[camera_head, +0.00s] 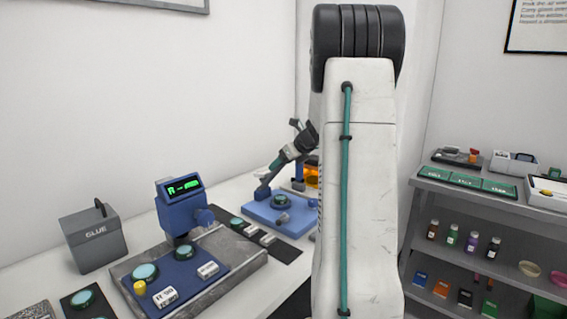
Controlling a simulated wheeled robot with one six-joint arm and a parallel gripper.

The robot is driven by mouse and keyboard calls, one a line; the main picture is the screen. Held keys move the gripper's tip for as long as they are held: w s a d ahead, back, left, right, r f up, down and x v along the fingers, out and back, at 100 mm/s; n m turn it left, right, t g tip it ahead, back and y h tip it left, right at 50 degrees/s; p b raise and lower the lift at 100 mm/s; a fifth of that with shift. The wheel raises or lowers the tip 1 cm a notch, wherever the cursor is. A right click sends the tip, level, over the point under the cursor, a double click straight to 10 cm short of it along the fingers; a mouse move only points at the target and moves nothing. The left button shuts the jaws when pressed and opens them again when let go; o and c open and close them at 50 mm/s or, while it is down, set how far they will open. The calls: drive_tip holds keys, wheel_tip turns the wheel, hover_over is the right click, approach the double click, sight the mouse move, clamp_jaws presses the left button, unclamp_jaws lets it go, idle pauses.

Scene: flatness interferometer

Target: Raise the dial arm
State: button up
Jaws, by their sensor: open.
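A blue instrument base (266,212) stands on the white bench, left of my large white arm link. A teal-rimmed disc (281,200) sits on it, and a blue post (298,172) rises at its back right. My gripper (264,186) comes out from behind my arm link and slants down to the left over this base. Its jaws are open, with the tips close to the left part of the instrument. The dial arm is not clearly distinguishable; my wrist and arm link cover much of that area. I cannot tell whether the fingertips touch anything.
A blue device with a green display (184,187) stands by a grey stone plate (240,262) with discs and labelled blocks. An orange container (312,175) is behind the post. A grey shelf (470,191) with bottles stands right.

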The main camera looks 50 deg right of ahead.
drive_tip(key=v, duration=0.7)
drive_tip(key=shift+s+r, duration=0.3)
